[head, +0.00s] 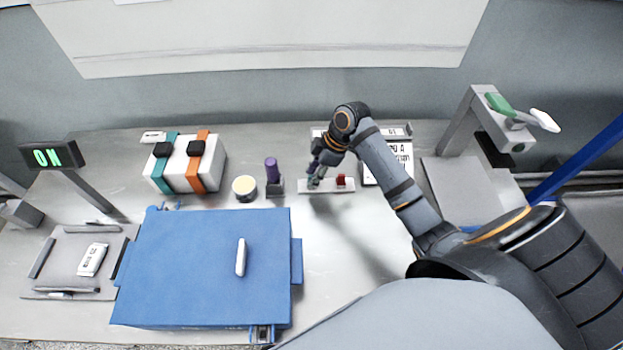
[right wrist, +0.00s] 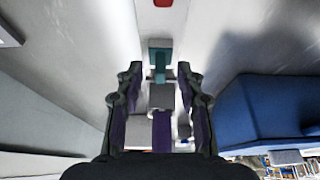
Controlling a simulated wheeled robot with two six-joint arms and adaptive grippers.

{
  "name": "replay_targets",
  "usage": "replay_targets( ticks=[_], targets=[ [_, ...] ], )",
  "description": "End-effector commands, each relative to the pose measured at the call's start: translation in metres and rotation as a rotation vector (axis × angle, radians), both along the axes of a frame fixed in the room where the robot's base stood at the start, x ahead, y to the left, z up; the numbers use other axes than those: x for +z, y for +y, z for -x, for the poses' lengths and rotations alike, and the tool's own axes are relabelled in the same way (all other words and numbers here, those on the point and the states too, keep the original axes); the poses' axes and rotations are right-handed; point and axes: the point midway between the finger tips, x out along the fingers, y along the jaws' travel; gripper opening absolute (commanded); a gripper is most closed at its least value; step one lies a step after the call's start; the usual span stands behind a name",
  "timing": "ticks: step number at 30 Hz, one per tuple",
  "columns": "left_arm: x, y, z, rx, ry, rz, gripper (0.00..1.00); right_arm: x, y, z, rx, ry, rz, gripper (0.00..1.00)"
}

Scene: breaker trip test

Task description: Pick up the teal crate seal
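The teal crate seal (right wrist: 160,56) shows in the right wrist view, just beyond and between my open fingertips. In the head view the teal seal (head: 316,181) stands on a small light rack (head: 328,187), left of a red seal (head: 341,181), and is partly hidden by my right gripper. My right gripper (head: 318,171) is over the rack's left end in the head view. In the right wrist view the right gripper (right wrist: 159,72) has its two fingers apart. I cannot tell whether they touch the seal. My left gripper is not in view.
A purple-topped piece (head: 272,170) in a holder and a round cream-topped tin (head: 244,188) stand left of the rack. A blue crate (head: 200,260) fills the front left. A strapped white box (head: 187,163) stands behind it. The table right of the crate is clear.

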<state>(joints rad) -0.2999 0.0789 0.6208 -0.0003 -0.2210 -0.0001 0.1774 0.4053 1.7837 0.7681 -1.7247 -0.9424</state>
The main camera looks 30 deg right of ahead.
Motion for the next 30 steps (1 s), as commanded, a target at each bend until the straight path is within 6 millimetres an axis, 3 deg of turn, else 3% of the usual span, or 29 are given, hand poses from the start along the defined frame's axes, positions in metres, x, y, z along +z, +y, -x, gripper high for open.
replay_targets(
  ticks=[4, 12, 23, 30],
  targets=[
    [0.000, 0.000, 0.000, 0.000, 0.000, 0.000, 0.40, 0.000, 0.000, 0.000, 0.000, 0.000, 0.000, 0.38],
    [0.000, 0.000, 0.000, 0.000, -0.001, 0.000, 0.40, 0.000, 0.000, 0.000, 0.000, 0.000, 0.000, 0.01],
    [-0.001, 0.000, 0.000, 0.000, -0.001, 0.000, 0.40, 0.002, 0.000, 0.000, 0.000, -0.001, 0.000, 0.00],
    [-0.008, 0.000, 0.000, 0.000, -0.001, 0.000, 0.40, 0.029, -0.001, -0.002, 0.000, -0.006, 0.002, 0.00]
  ],
)
